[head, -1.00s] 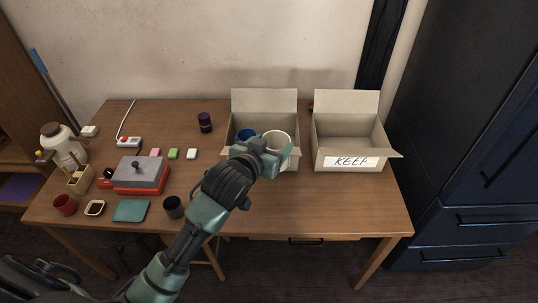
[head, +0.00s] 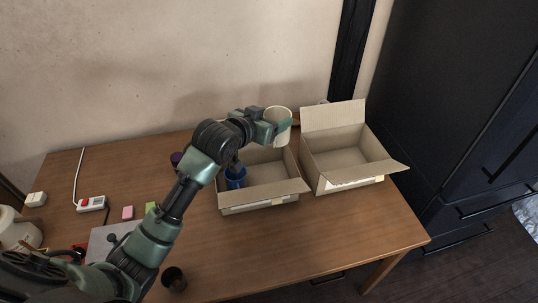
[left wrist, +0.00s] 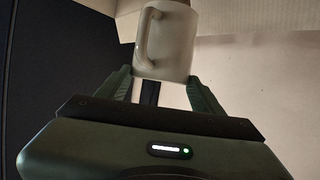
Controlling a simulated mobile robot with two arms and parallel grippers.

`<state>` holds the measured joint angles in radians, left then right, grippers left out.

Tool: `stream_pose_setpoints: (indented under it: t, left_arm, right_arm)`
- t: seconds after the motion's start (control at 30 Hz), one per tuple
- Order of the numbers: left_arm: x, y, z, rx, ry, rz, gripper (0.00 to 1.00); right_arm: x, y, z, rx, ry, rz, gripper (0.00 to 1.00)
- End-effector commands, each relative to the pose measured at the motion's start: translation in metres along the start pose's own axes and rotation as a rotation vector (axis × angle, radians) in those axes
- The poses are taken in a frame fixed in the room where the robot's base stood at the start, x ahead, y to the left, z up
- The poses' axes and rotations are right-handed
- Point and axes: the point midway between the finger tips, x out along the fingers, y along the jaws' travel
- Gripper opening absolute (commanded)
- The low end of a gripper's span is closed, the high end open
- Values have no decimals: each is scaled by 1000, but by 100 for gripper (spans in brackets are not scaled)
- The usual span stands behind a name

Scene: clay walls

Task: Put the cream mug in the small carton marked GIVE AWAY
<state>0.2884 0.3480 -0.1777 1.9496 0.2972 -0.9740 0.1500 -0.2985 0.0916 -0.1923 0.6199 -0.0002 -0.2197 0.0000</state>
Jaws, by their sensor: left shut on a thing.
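The cream mug (head: 280,127) is held in my left gripper (head: 277,124). In the head view it shows over the back of the left carton (head: 262,205), in front of its back flap. My right gripper is not in view.
The right carton (head: 345,183), lettered KEEP in the earlier frame, stands open beside it. A black cup (head: 174,279), a purple jar (head: 177,158), a power strip (head: 91,203) and small blocks are on the table (head: 330,235). The front right of the table is clear.

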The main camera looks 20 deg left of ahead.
Motion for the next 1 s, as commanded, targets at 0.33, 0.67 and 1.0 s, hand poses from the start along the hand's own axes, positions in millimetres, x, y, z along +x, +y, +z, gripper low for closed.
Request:
stream_pose_setpoints:
  t: [0.33, 0.67, 1.0]
  left_arm:
    - [29, -1, 71, -1, 2, -2, 0]
    - [44, 0, 106, -1, 1, -1, 0]
    - [49, -1, 117, 1, 6, -1, 0]
  right_arm:
    - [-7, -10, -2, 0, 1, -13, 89]
    - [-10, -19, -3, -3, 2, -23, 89]
    - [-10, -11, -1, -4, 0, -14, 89]
